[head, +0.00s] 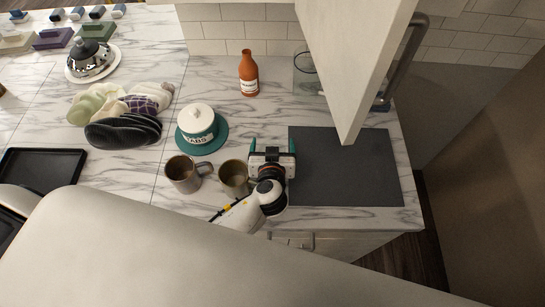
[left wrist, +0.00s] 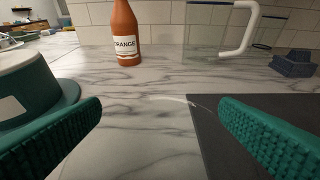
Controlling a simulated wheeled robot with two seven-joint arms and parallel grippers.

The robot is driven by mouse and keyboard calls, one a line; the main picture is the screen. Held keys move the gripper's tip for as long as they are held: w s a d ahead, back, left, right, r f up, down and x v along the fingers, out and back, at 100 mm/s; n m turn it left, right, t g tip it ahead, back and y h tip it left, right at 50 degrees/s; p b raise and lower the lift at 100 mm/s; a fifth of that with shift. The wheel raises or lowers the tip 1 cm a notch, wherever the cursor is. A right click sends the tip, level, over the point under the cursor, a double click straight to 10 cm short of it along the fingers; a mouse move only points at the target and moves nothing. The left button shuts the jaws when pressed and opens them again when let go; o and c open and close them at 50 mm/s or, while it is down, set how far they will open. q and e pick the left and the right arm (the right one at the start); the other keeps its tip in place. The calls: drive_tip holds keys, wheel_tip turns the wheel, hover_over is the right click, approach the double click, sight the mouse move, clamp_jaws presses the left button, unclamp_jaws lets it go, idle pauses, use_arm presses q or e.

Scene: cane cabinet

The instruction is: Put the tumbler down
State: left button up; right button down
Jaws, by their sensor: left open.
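My left gripper (head: 272,147) is over the marble counter (head: 260,118), at the left edge of a dark mat. Its green fingers stand wide apart in the left wrist view (left wrist: 160,120), with only counter and mat edge visible between them. I cannot make out a clear tumbler in either view. Two metallic mugs stand to the left of the gripper: one (head: 183,174) farther left, the other (head: 233,177) close beside the gripper. My right gripper is not in view.
The dark mat (head: 345,170) is bare. An open cabinet door (head: 355,60) hangs over its back. A lidded canister (head: 196,119) is at left, an orange bottle (head: 249,77) behind. A clear pitcher (left wrist: 215,32) and dark blue object (left wrist: 294,65) stand at the back.

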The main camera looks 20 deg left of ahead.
use_arm(q)
drive_tip(key=c, duration=1.2)
